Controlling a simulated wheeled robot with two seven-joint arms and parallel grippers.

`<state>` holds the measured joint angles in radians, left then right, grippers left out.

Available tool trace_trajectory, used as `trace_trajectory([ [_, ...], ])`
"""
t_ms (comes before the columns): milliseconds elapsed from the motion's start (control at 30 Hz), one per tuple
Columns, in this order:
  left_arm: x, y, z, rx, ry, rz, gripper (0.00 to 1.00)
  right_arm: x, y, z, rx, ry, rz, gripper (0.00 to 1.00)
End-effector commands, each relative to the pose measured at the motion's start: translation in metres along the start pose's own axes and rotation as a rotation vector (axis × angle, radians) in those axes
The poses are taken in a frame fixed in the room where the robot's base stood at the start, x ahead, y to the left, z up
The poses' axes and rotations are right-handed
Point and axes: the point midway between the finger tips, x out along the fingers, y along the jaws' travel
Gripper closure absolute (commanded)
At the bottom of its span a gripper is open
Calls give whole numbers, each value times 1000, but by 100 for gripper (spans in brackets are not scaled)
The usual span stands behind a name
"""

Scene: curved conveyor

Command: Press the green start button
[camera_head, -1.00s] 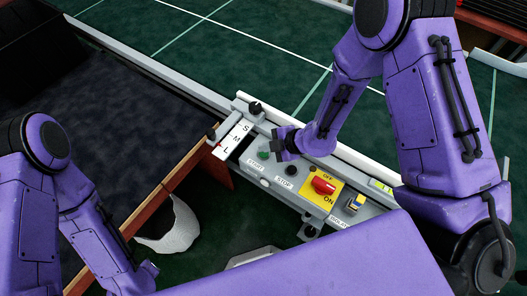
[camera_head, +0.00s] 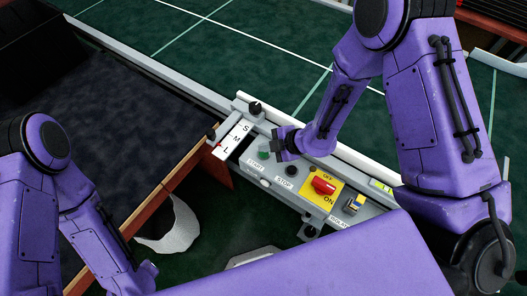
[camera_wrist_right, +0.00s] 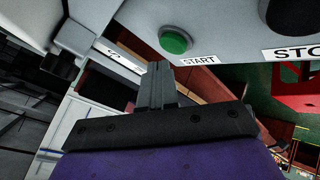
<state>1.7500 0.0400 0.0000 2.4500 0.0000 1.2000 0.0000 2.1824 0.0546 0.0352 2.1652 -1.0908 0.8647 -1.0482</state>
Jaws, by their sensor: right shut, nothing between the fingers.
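The green start button (camera_head: 264,153) sits on the grey control panel (camera_head: 273,179), beside the START label (camera_head: 256,165). My right gripper (camera_head: 280,140) is shut and empty, just to the right of and above the button in the head view. In the right wrist view, the green button (camera_wrist_right: 175,40) shows beyond the closed fingertips (camera_wrist_right: 158,68), a little to their right. The fingers look apart from the button, though the exact gap is hard to tell. My left arm (camera_head: 85,215) is at the left; its gripper is not visible.
On the panel are a black STOP button (camera_head: 291,171), a red rotary switch (camera_head: 324,186) on a yellow plate, and an S-M-L selector plate (camera_head: 236,138). A dark belt (camera_head: 120,110) lies left, and a white bin (camera_head: 172,228) stands below.

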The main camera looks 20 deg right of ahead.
Motion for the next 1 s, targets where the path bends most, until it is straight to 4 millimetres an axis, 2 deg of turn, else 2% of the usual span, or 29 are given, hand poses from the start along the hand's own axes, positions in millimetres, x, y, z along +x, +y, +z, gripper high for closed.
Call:
trace_trajectory([
  [267, 7, 1, 3, 0, 0, 0, 51, 6, -5, 5, -1, 0, -1, 100],
  [1000, 10, 1, 4, 0, 0, 0, 51, 9, -7, 7, 0, 0, 0, 100],
])
